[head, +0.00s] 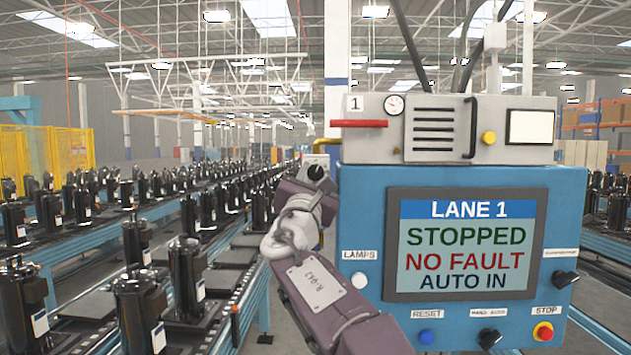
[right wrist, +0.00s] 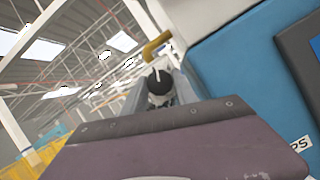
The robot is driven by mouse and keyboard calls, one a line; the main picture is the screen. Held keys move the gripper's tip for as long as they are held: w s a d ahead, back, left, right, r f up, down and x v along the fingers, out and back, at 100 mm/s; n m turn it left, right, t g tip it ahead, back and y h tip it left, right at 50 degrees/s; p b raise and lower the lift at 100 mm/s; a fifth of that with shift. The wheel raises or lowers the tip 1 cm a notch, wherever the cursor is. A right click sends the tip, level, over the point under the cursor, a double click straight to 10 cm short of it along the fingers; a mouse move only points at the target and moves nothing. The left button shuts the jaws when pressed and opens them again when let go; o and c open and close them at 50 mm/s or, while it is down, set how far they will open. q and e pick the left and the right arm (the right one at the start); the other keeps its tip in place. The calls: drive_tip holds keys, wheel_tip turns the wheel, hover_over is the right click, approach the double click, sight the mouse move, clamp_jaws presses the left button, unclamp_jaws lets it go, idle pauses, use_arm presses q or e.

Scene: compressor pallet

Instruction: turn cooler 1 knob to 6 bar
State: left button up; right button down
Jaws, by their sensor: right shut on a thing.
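Cooler 1 (head: 440,130) is the grey vented unit with a "1" label on top of the blue lane panel. Its small round gauge (head: 394,104) is too small to read. A black knob (head: 316,172) sits on a grey fitting at the panel's left, below a yellow pipe. The knob also shows in the right wrist view (right wrist: 160,82). My right gripper (head: 315,184) is at this knob and shut on it; its fingertips are mostly hidden by its purple body. My left gripper is in neither view.
The blue panel (head: 362,215) has a screen reading LANE 1, STOPPED, NO FAULT, AUTO IN. Knobs and buttons, including a red stop button (head: 543,331), line its lower edge. A red handle (head: 359,123) juts above. Conveyors with black compressors (head: 187,278) stand left.

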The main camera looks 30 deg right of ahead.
drive_tip(key=m+g, duration=0.1)
drive_tip(key=m, duration=0.1)
drive_tip(key=m+g+h, duration=0.1)
drive_tip(key=m, duration=0.2)
drive_tip(key=shift+w+a+h, duration=0.1)
drive_tip(key=shift+h, duration=0.2)
drive_tip(key=shift+r+m+g+h+p, duration=0.2)
drive_tip(key=shift+m+g, duration=0.35)
drive_tip(key=shift+m, duration=0.6)
drive_tip(key=shift+f+m+g+h+p, duration=0.1)
drive_tip(key=shift+m+g+p, duration=0.35)
drive_tip(key=shift+m, duration=0.7)
drive_tip(key=c, duration=1)
unclamp_jaws()
